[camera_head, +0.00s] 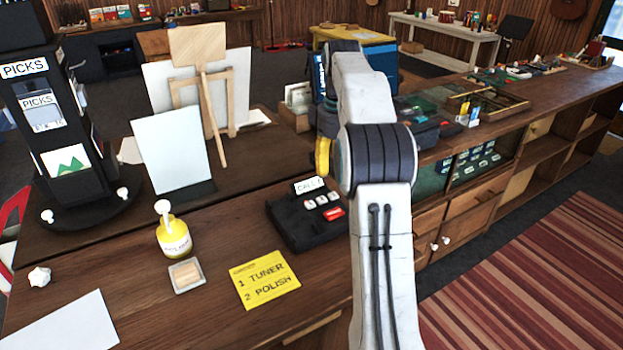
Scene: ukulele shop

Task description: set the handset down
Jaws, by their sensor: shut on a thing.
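My gripper (326,125) hangs down just left of my arm, above the counter, and is mostly hidden behind the arm's thick dark joint. A yellow, rounded, elongated thing (322,157), which looks like the handset, hangs upright at the gripper's lower end. The gripper is shut on it, but the contact is hard to make out. Behind and below my arm, a black desk unit (291,228) with white and red buttons and a small "CALL" sign (309,185) sits on the wooden counter (225,235). My arm hides the unit's right end.
A yellow card (265,285) reading "1 TUNER 2 POLISH" lies on the counter. A black picks stand (65,150) is at far left. Bare wood shows between them.

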